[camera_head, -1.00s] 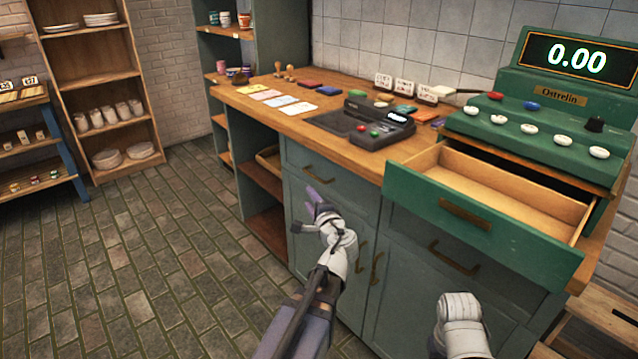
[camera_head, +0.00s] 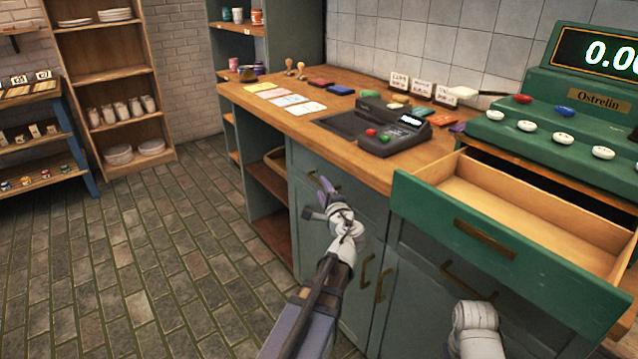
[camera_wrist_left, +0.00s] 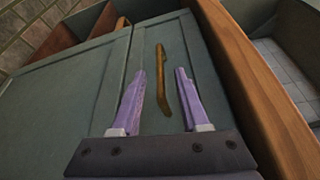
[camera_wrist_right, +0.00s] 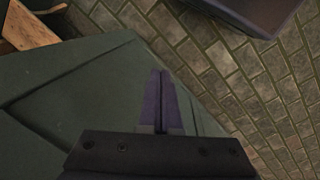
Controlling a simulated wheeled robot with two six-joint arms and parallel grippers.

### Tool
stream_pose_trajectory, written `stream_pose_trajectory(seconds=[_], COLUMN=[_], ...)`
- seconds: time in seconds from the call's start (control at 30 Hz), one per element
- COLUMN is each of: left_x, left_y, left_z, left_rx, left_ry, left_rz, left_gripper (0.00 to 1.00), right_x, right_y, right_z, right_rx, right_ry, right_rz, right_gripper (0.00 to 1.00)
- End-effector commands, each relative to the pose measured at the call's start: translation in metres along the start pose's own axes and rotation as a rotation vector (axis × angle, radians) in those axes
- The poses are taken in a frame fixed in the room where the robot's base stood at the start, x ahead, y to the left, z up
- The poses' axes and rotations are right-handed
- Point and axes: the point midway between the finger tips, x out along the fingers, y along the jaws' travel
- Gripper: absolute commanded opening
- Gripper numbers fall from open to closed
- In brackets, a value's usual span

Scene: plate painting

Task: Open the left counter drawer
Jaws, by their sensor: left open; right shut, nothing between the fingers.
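The left counter drawer (camera_head: 372,203) is a grey-green front under the wooden counter top, and it is shut. Its brass bar handle (camera_wrist_left: 163,80) lies between the finger lines of my left gripper in the left wrist view, near the fingertips. My left gripper (camera_head: 319,197) is open, with purple fingers on either side of the handle; contact cannot be told. In the head view its fingers partly cover the handle. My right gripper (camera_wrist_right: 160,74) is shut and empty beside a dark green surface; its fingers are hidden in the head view.
The green cash register's drawer (camera_head: 500,245) stands open, jutting over the counter front on the right. Cupboard doors with brass handles (camera_head: 383,284) are below. A card terminal (camera_head: 375,125) and cards (camera_head: 285,98) lie on the counter. The brick floor (camera_head: 150,270) on the left is clear.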

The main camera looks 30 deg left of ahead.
Motion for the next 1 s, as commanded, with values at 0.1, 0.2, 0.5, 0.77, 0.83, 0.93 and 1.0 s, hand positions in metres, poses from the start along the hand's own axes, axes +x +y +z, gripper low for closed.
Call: stream_pose_trajectory(seconds=[0.1,0.2,0.5,0.77,0.83,0.93,1.0], left_x=[0.023,0.037,0.048,0.048,0.048,0.048,0.048], left_y=[0.0,0.0,0.0,0.0,0.0,0.0,0.0], left_z=[-0.001,-0.001,0.0,0.0,0.0,0.0,0.0], left_rx=[0.0,0.0,0.001,0.0,0.0,0.0,0.0], left_ry=[-0.003,-0.002,0.0,0.0,0.0,0.0,0.0], left_rz=[0.001,0.001,0.0,0.0,0.0,0.0,0.0], left_gripper=[0.45,0.45,0.45,0.26,0.18,0.07,0.0], right_x=[0.002,0.004,0.004,0.004,0.004,0.004,0.004], right_y=[0.0,0.0,0.0,0.0,0.0,0.0,0.0], right_z=[0.0,0.0,0.0,0.0,0.0,0.0,0.0], right_rx=[0.0,0.0,0.0,0.0,0.0,0.0,0.0], right_ry=[0.0,0.0,0.0,0.0,0.0,0.0,0.0], right_rz=[0.0,0.001,0.001,0.001,0.001,0.001,0.001], right_gripper=[0.0,0.0,0.0,0.0,0.0,0.0,0.0])
